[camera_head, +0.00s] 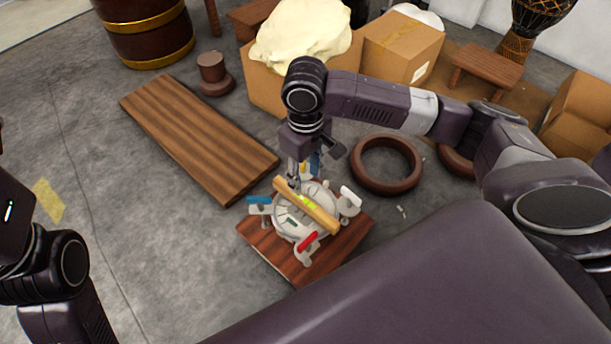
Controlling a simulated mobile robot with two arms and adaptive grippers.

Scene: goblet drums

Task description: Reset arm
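My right arm reaches in from the right, and its gripper (306,172) points down just behind and above a round grey fixture (290,222). A yellow bar with a green vial, like a spirit level (318,213), lies across the top of the fixture. Clamps with blue (259,200), red (308,240) and white (350,195) handles stand around it. The fixture rests on a square wooden board (262,246). The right fingertips are small and partly hidden, so I cannot tell their opening or whether they touch the bar. My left arm shows at the left edge; its gripper is out of view.
A long wooden plank (195,135) lies on the floor left of the board. A brown ring (386,164) lies to its right. Cardboard boxes (402,48), a small stool (487,68) and a barrel (145,35) stand behind.

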